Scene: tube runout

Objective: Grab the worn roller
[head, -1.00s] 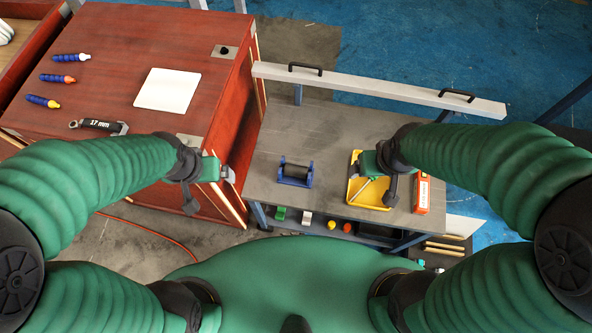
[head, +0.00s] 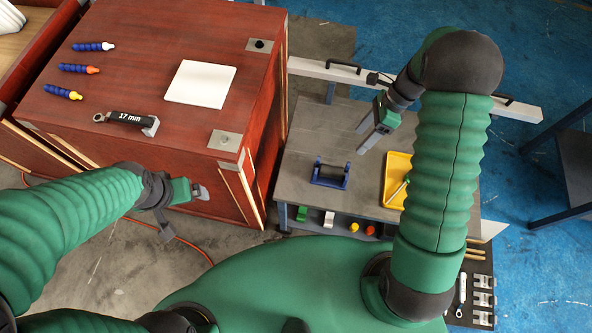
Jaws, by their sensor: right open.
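A dark roller (head: 331,169) appears to sit between the ends of a blue bracket (head: 330,184) on the grey workbench; its surface detail is too small to judge wear. My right gripper (head: 364,136) is open and empty above the bench, up and to the right of the bracket, apart from it. Its fingers point down and left. My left gripper (head: 184,208) hangs in front of the red cabinet, well left of the bracket; I cannot tell whether its jaws are open.
A yellow tray (head: 396,165) with a tool lies right of the bracket, partly behind my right arm. A grey rail with black handles (head: 343,67) runs along the bench's far edge. The red cabinet (head: 140,70) stands left, bearing a white slab (head: 200,84) and a wrench (head: 125,118).

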